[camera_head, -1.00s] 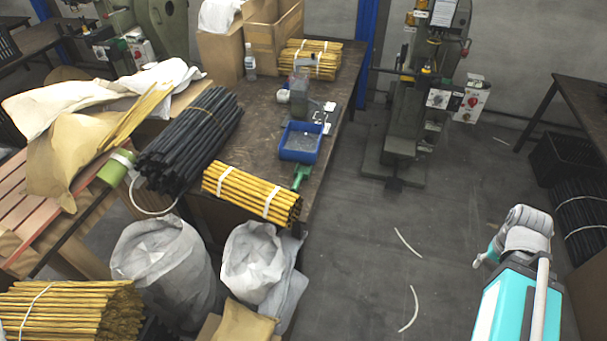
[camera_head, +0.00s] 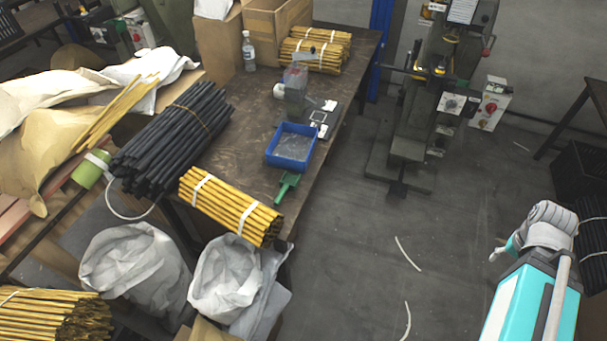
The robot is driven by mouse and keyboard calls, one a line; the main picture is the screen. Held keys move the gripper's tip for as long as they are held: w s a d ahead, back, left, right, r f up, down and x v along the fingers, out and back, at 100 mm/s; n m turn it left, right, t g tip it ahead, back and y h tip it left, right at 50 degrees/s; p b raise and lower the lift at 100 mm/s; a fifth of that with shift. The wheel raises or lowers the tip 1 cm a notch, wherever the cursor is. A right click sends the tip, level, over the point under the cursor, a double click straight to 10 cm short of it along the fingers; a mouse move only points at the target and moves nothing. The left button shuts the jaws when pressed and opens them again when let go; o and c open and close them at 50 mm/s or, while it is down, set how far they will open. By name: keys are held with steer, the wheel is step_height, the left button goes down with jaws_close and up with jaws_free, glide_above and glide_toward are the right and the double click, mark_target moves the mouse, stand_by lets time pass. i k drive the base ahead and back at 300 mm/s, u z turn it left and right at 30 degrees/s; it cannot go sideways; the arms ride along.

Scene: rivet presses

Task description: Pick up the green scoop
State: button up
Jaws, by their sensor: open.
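The green scoop (camera_head: 287,187) lies on the dark workbench (camera_head: 240,140) near its right edge. It sits just in front of a blue tray (camera_head: 292,147) and behind a bundle of yellow rods. Nothing touches the scoop that I can see. Part of my own arm and body shows at the lower right, over the floor and well apart from the bench. I cannot make out my gripper's fingers in this view.
A yellow rod bundle (camera_head: 230,207) lies at the bench's front end, black rods (camera_head: 175,140) to its left. A small grey device (camera_head: 295,88) stands behind the tray. White sacks (camera_head: 135,265) stand below.

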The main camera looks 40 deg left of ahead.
mark_target(290, 182)
steer(key=z, duration=0.05)
steer(key=i, duration=0.85)
steer(key=u, duration=1.35)
